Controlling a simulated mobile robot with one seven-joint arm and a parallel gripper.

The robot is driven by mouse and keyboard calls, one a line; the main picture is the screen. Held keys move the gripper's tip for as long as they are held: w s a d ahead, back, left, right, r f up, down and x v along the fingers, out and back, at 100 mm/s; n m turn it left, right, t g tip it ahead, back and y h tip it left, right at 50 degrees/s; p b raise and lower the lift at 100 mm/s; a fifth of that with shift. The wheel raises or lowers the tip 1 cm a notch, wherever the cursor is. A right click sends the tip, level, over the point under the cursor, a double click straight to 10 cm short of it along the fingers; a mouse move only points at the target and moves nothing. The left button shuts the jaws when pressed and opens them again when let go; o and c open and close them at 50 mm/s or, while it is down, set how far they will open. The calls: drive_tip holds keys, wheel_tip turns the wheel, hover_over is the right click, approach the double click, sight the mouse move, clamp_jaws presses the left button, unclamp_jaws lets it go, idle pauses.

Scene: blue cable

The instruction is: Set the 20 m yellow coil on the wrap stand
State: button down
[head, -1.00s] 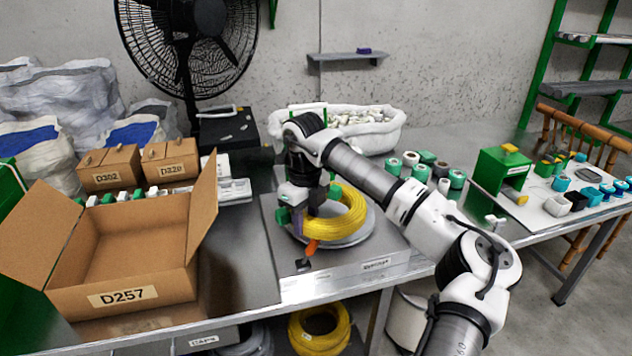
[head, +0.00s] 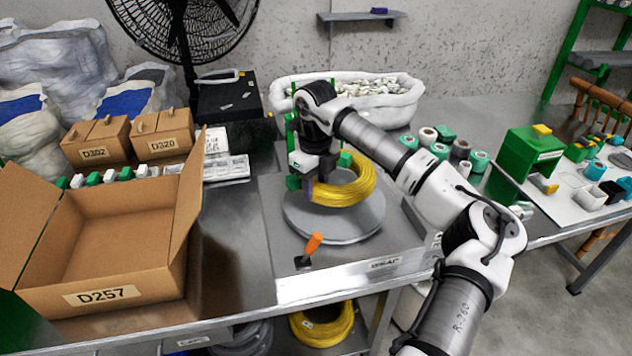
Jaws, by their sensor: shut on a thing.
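A yellow coil (head: 351,190) is at the round grey turntable of the wrap stand (head: 340,225), over its rear part. My gripper (head: 318,187) is shut on the coil's left side. The coil looks a little tilted, and I cannot tell whether it touches the turntable. The front of the turntable is bare. An orange-handled lever (head: 313,243) stands at the stand's front left. The gripper hides part of the coil.
An open carton D257 (head: 105,296) stands on the left. A white lined basket (head: 400,98) is behind the stand, with several tape rolls (head: 440,150) to the right. Another yellow coil (head: 322,328) lies on the shelf below.

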sight(316, 215)
drive_tip(key=shift+f+b, duration=1.55)
drive_tip(key=shift+f, duration=1.15)
drive_tip(key=shift+f+b, duration=0.2)
drive_tip(key=shift+b, duration=0.2)
drive_tip(key=c, duration=0.8)
unclamp_jaws()
drive_tip(key=shift+f, duration=0.1)
drive_tip(key=shift+o, duration=0.2)
drive_tip(key=shift+r+p, duration=1.95)
drive_tip(key=shift+r, duration=1.65)
